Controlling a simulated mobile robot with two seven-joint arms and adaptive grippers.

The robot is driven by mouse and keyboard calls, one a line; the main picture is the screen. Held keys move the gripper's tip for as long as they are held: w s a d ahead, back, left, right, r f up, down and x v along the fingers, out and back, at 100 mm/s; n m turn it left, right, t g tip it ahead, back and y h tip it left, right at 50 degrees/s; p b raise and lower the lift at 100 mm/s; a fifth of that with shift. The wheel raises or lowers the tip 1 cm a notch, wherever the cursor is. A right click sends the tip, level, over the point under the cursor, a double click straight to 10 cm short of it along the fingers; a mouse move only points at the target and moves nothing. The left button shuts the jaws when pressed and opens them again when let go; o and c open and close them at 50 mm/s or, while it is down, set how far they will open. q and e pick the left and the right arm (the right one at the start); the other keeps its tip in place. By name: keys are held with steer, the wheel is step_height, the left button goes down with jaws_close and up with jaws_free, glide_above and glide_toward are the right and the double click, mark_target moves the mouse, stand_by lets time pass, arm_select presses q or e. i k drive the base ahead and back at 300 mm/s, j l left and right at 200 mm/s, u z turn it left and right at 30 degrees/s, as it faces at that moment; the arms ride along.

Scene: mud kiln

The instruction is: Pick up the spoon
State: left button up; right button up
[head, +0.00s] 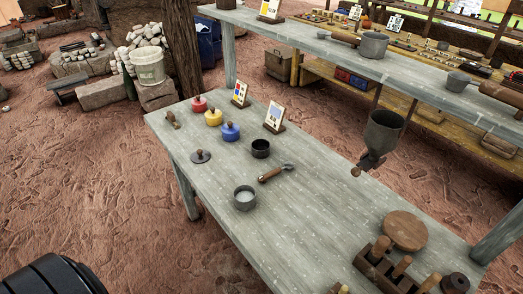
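A small spoon-like tool with a brown wooden handle (271,175) and a short grey metal end lies on the grey table (318,215). It is near the middle of the table, between a dark round cup (260,148) and a light metal cup (245,197), apart from both. Its metal end points up and to the right; the exact shape of that end is too small to tell. No gripper fingers show in the head view. A dark rounded part at the bottom left corner seems to be mine.
Red (199,104), yellow (213,117) and blue (230,131) lidded pots stand at the far left. A grey vessel with a brown lower part (383,131) is at the right. A round wooden board (404,230) and wooden rack (380,267) lie near right. A raised shelf (320,45) runs behind.

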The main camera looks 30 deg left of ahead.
mark_target(289, 166)
steer(key=i+j+z, duration=0.2)
steer(key=j, duration=0.55)
steer(key=k+j+z, duration=0.15)
steer(key=j, duration=0.55)
steer(key=i, duration=0.05)
